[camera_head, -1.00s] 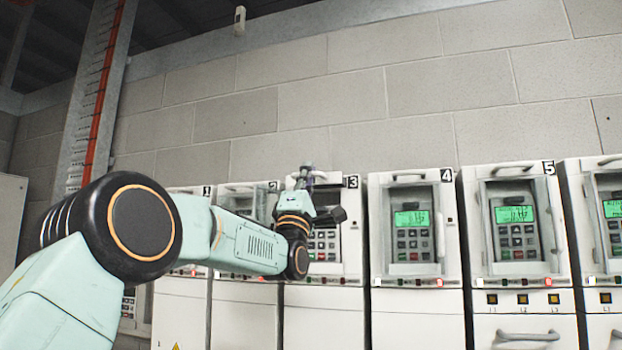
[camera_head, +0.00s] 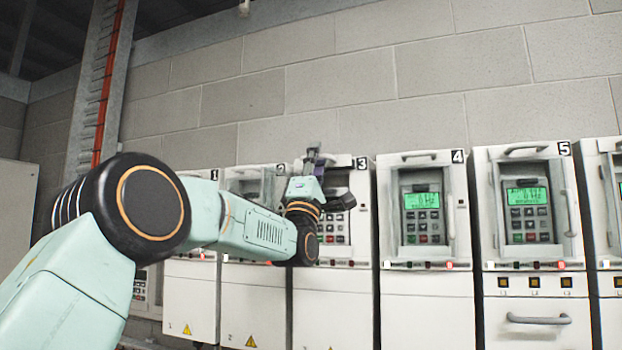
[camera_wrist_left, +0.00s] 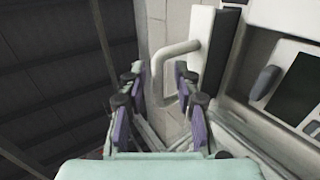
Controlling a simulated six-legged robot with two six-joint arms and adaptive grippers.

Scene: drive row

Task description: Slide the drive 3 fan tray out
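The drive 3 cabinet (camera_head: 334,308) stands in the row, its front partly hidden behind my left arm and gripper. Its keypad and a dark part show beside my wrist. My left gripper (camera_head: 313,157) is at the cabinet's top edge, left of the "3" label. In the left wrist view my left gripper (camera_wrist_left: 160,80) is open, fingers apart. A bent white handle (camera_wrist_left: 178,50) on a white panel reaches between and just beyond the fingertips. I cannot tell whether a finger touches it. Which part is the fan tray is not clear. My right gripper is not in view.
Drive 4 (camera_head: 424,320) and drive 5 (camera_head: 533,339) stand to the right, with top handles and green displays. Drives 1 (camera_head: 189,300) and 2 (camera_head: 254,300) stand to the left. A block wall (camera_head: 340,75) rises behind the row.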

